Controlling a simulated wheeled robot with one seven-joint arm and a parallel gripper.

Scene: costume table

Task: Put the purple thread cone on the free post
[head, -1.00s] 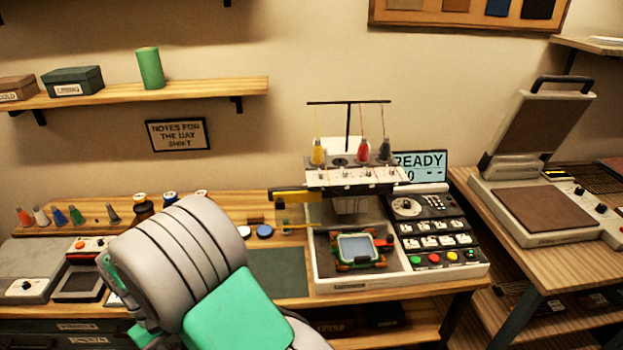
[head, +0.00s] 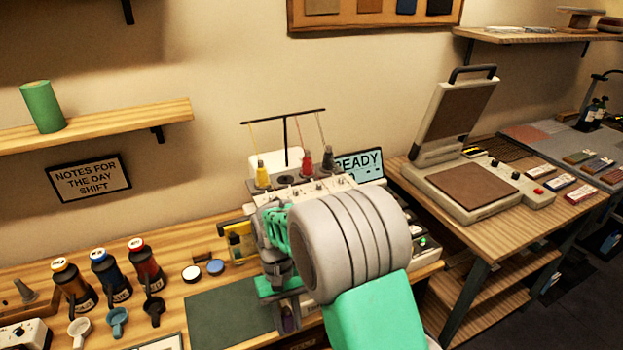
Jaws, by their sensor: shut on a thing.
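My gripper (head: 284,308) hangs low in front of the embroidery machine (head: 338,180), seen from behind my arm. It is shut on the purple thread cone (head: 289,322), of which only a small dark purple part shows between the fingers. On top of the machine stand a yellow cone (head: 262,175), a red cone (head: 307,161) and a black cone (head: 328,160). The free place (head: 286,180) is between the yellow and red cones; its post is too small to make out. My arm hides most of the machine's front.
Several capped bottles (head: 110,277) and small cups (head: 117,322) stand on the table at left. A dark green mat (head: 228,318) lies left of my gripper. A heat press (head: 470,185) stands open on the right table. A thread stand (head: 285,117) rises above the cones.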

